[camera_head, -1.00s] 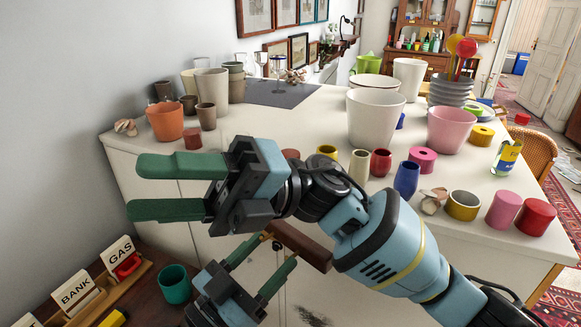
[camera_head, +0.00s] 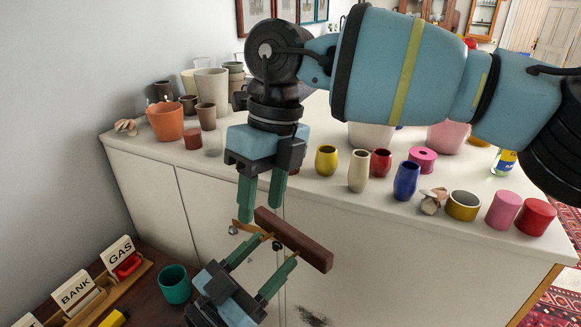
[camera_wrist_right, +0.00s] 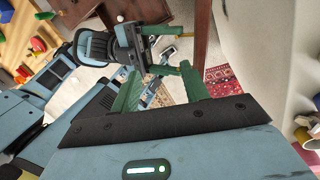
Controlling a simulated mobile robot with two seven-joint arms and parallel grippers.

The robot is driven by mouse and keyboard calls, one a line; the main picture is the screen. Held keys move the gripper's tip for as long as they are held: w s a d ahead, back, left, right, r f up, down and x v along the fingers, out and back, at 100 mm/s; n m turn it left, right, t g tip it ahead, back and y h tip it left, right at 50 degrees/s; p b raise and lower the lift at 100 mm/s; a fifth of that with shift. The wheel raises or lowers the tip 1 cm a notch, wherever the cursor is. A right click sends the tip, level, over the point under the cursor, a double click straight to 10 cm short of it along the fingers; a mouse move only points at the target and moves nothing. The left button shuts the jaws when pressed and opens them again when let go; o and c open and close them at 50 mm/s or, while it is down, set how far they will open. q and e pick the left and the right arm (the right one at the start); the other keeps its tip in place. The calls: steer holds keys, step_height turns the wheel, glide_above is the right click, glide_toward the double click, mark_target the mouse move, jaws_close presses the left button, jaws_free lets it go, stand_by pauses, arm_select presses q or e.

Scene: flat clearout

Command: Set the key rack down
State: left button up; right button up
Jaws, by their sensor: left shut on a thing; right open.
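The key rack (camera_head: 306,249) is a dark red-brown wooden bar with small brass-coloured hooks. It is held in the air, tilted, in front of the white cabinet. My left gripper (camera_head: 270,252), the lower one, is shut on it. My right gripper (camera_head: 259,207) points down just above the rack's upper left end, with its green fingers apart and nothing seen between them. Whether its fingertips touch the rack I cannot tell. In the right wrist view the rack (camera_wrist_right: 201,42) is a brown bar beyond my right fingers, beside my left gripper (camera_wrist_right: 178,50).
A dark wooden surface (camera_head: 150,302) at lower left carries a teal cup (camera_head: 174,284) and a holder with GAS (camera_head: 122,252) and BANK (camera_head: 76,291) cards. The white cabinet top (camera_head: 330,192) is crowded with cups, pots and vases. A wall stands at left.

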mark_target(291, 230)
steer(key=w+d+r+m+t+h, duration=0.1)
steer(key=w+d+r+t+h, duration=0.1)
steer(key=w+d+r, duration=0.15)
steer(key=f, duration=1.2)
steer(key=shift+s+d+f, duration=0.1)
steer(key=shift+s+f, duration=0.1)
steer(key=shift+f, duration=0.2)
jaws_close()
arm_select(q)
steer(key=o, duration=1.2)
steer(key=shift+s+a+f, duration=0.25)
steer(key=shift+s+a, duration=0.1)
steer(key=shift+s, duration=0.05)
steer(key=v, duration=1.1)
steer(key=shift+r, duration=0.1)
